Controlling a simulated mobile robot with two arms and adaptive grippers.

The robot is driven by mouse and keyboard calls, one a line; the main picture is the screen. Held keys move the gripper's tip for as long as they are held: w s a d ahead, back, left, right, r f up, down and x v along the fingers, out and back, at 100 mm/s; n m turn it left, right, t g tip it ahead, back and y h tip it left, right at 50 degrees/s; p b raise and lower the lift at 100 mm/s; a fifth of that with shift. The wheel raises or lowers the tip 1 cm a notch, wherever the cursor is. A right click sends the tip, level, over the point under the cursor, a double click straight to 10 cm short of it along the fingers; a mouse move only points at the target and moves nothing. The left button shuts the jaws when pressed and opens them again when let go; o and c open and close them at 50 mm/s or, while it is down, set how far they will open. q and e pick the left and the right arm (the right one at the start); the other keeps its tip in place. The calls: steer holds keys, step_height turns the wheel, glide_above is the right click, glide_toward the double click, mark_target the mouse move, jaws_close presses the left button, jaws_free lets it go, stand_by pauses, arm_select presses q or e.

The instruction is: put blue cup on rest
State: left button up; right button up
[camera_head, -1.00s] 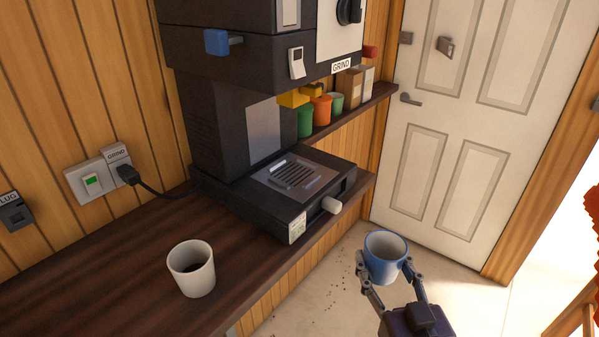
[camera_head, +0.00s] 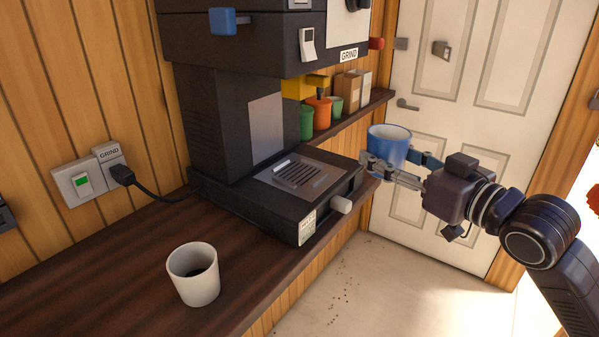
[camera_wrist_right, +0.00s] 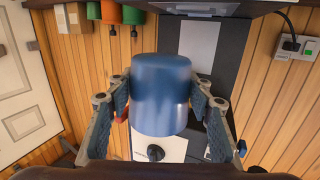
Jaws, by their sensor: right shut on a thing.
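The blue cup (camera_head: 389,146) is upright, held in the air by my right gripper (camera_head: 392,168), whose fingers are shut on its sides. In the right wrist view the cup (camera_wrist_right: 161,93) sits between the two fingers, with the grinder behind it. The rest, a slatted metal plate (camera_head: 298,176) on the base of the black grinder (camera_head: 221,128), is empty. The cup is to the right of the rest, apart from it and a little higher in the picture. My left gripper is not in view.
A white cup (camera_head: 193,278) with dark contents stands on the dark counter (camera_head: 110,270). Coloured cups (camera_head: 322,112) and boxes stand on the shelf behind the grinder. A white knob (camera_head: 341,205) juts from the base's front. A power cord (camera_head: 150,192) runs along the wall.

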steer(key=p, duration=0.5)
glide_above(299, 174)
step_height(299, 174, down, 2)
steer(key=shift+d+p, duration=0.1)
steer(key=shift+p, duration=0.25)
steer(key=shift+d+f, duration=0.15)
steer(key=shift+f, duration=0.45)
step_height(299, 174, down, 2)
steer(key=shift+s+f+p, duration=0.1)
steer(key=shift+f+p, duration=0.1)
steer(key=shift+p, duration=0.35)
steer(key=shift+a+f+p, duration=0.2)
steer(key=shift+f+p, duration=0.2)
steer(key=shift+f, duration=0.3)
steer(key=shift+f, duration=0.1)
steer(key=o, duration=1.2)
steer(key=shift+f, duration=0.1)
steer(key=shift+o, duration=0.2)
